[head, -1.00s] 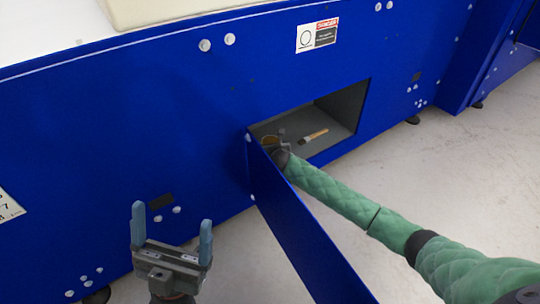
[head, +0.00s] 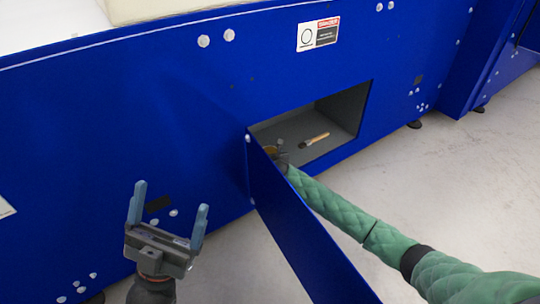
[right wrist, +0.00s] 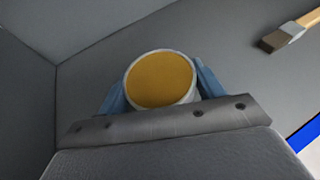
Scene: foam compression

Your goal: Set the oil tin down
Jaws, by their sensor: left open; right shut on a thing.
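The oil tin (right wrist: 161,79) is a round container with a yellow-brown top and a pale rim, seen from above in the right wrist view. My right gripper (right wrist: 160,90) is shut on it, a blue finger on each side. In the head view the tin (head: 270,150) is a small yellowish patch inside the compartment (head: 348,108), mostly hidden by the open door and my right gripper. I cannot tell whether the tin touches the compartment floor. My left gripper (head: 168,215) is open and empty, in front of the blue machine at lower left.
A brush with a wooden handle (head: 315,139) lies on the compartment floor, right of the tin; it also shows in the right wrist view (right wrist: 290,32). The open blue door (head: 305,235) stands out from the machine (head: 130,110), left of my right arm. Grey walls are close to the tin's left.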

